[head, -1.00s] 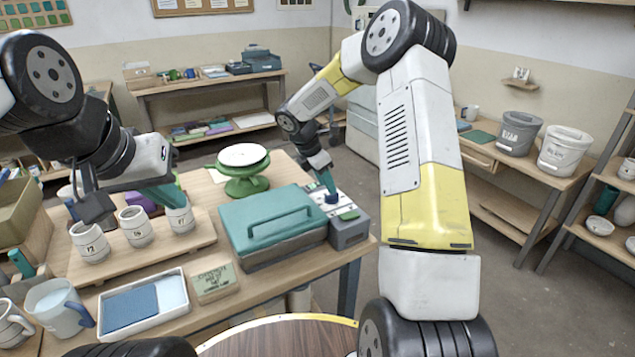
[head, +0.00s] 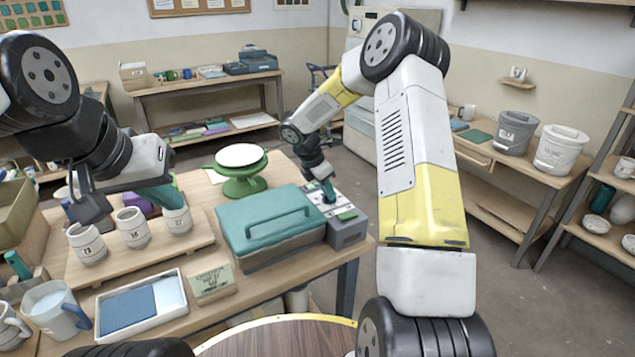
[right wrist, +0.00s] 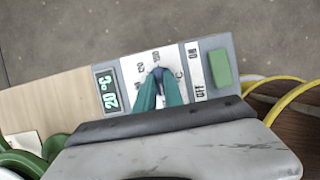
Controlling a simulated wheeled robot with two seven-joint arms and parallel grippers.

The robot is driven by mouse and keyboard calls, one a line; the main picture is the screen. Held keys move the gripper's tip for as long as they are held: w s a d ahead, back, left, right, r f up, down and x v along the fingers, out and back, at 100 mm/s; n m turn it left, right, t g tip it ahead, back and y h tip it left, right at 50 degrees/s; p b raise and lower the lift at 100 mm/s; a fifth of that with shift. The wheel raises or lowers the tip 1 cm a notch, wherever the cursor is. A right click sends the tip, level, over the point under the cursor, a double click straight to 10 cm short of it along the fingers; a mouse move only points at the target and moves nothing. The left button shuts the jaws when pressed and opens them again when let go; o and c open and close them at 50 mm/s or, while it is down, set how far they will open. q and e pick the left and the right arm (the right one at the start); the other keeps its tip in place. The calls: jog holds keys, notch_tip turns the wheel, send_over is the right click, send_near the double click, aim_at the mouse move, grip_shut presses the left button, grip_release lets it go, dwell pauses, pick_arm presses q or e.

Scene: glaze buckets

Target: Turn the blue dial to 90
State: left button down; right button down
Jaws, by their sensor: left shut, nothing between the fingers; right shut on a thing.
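The blue dial (right wrist: 157,71) sits on the light panel of a grey control box (head: 347,231), mostly hidden between my fingers. My right gripper (right wrist: 158,78) points down at the panel with its teal fingers shut on the dial; it also shows in the head view (head: 329,192). Printed marks ring the dial, partly covered, so I cannot read its setting. A small display (right wrist: 108,91) left of it seems to show 20 with a unit. My left gripper (head: 168,197) is shut and empty beside the rightmost cup (head: 177,218) on the left of the table.
A green rocker switch (right wrist: 220,68) with ON and OFF labels is right of the dial. A teal-lidded box (head: 270,220) stands directly left of the control box. A green turntable (head: 240,170) is behind it. Yellow cable (right wrist: 285,90) runs at the box's right end.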

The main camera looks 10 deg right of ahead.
jog(key=shift+m, duration=0.3)
jog(key=m, duration=0.1)
jog(key=m+g, duration=0.1)
jog(key=m, duration=0.1)
jog(key=shift+w+m+g, duration=0.2)
jog(key=shift+m+g, duration=0.1)
jog(key=m+g, duration=0.1)
jog(key=m, duration=0.3)
jog(key=shift+w+m+g, duration=0.1)
jog(key=shift+m+g, duration=0.2)
jog(key=shift+g, duration=0.1)
jog(key=m+g+y, duration=0.1)
jog(key=m, duration=0.3)
jog(key=shift+w+m, duration=0.1)
jog(key=shift+m, duration=0.2)
jog(key=shift+d+m+g+y, duration=0.1)
jog(key=shift+m+g+y, duration=0.3)
jog(key=shift+m, duration=0.7)
jog(key=shift+d+m+g+y, duration=0.1)
jog(key=shift+m+g+y, duration=0.25)
jog(key=shift+m, duration=0.75)
jog(key=c, duration=1.4)
grip_release()
jog(key=shift+c, duration=0.2)
